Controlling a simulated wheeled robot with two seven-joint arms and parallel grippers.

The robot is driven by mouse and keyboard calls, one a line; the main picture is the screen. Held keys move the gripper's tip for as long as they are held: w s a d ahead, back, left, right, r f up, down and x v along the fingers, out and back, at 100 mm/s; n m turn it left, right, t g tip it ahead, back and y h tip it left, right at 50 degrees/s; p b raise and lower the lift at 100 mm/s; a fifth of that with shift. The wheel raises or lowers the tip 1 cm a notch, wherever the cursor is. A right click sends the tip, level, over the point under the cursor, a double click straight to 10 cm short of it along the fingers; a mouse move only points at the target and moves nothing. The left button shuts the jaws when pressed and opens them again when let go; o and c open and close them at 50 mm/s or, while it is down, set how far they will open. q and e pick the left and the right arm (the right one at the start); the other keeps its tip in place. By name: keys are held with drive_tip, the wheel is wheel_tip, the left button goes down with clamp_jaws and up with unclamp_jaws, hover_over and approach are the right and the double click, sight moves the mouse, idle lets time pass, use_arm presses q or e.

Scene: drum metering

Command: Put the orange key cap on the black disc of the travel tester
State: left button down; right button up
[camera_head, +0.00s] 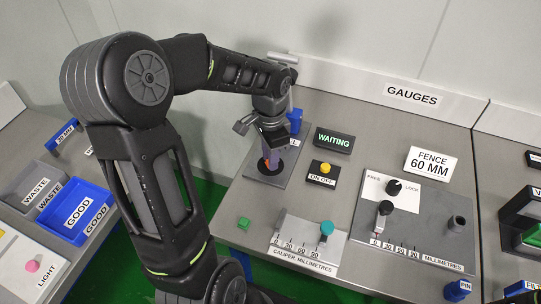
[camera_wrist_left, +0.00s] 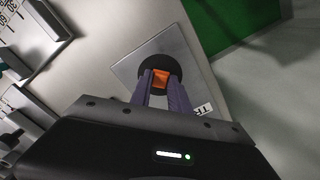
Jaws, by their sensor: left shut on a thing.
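My left gripper (camera_head: 272,150) reaches down over the travel tester, a grey plate (camera_head: 256,177) with a black disc (camera_head: 263,169) and a blue part (camera_head: 296,121) at its back. In the left wrist view, the gripper's two purple fingers (camera_wrist_left: 161,88) are shut on the orange key cap (camera_wrist_left: 160,79). The cap shows in front of the black disc (camera_wrist_left: 157,62), within its outline. In the head view the fingers hide most of the cap and part of the disc. Whether the cap touches the disc cannot be told. My right gripper is not in view.
A dark display reading WAITING (camera_head: 334,141) and an ON/OFF box with a yellow button (camera_head: 325,169) stand right of the tester. A small green block (camera_head: 243,223) and the caliper (camera_head: 300,243) are nearer. Blue GOOD (camera_head: 101,216) and grey WASTE bins are at left.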

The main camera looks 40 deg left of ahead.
use_arm(q)
drive_tip(key=shift+f, duration=0.2)
drive_tip(key=c, duration=1.2)
unclamp_jaws()
drive_tip(key=shift+r, duration=0.1)
drive_tip(key=shift+c, duration=0.2)
wheel_tip(320, 180, up, 12)
drive_tip(key=shift+r, duration=0.15)
